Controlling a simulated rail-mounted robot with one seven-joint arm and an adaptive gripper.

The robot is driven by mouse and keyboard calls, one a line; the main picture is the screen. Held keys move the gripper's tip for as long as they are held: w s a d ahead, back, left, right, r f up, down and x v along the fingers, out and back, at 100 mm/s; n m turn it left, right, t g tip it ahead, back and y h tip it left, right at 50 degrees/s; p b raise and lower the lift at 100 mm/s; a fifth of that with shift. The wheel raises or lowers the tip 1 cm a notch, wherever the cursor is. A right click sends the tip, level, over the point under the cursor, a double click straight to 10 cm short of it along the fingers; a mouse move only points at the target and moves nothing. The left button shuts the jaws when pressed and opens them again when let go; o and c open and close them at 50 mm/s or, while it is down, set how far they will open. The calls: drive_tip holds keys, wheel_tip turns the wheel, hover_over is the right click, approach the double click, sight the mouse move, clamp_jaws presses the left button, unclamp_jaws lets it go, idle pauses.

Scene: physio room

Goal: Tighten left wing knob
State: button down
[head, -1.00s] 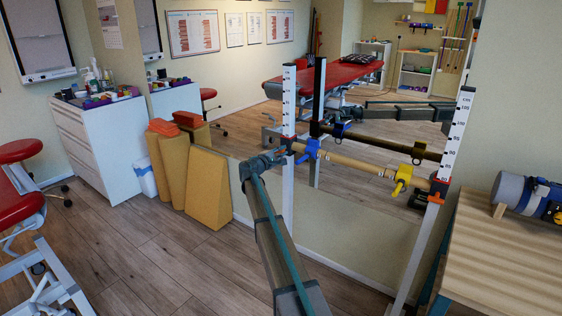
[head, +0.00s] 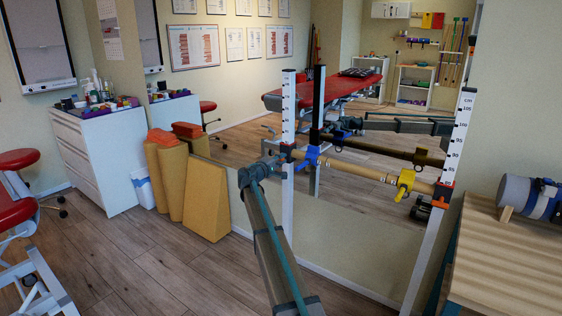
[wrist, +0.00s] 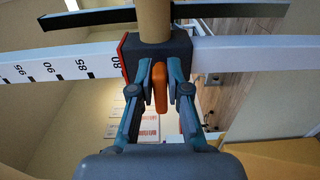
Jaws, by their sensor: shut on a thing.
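The left wing knob (wrist: 160,88) is orange and shows edge-on in the wrist view, below a dark clamp block (wrist: 150,52) on the white scaled upright. My gripper (wrist: 161,82) has its two fingers on either side of the knob and is shut on it. In the head view my gripper (head: 277,161) reaches the left upright (head: 288,115) at the left end of a wooden bar (head: 352,169), and it largely hides the knob there. A dark block with orange parts (head: 442,194) holds the bar's right end.
A blue clamp (head: 309,157) and a yellow clamp (head: 404,182) sit on the bar. A mirror behind reflects the frame and a red couch (head: 335,90). A wooden bench (head: 505,255) stands at the right. Tan wedges (head: 206,200) stand at the left, with open floor before them.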

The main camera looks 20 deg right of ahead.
drive_tip(key=c, duration=1.2)
unclamp_jaws()
drive_tip(key=shift+o, duration=0.2)
drive_tip(key=v, duration=1.2)
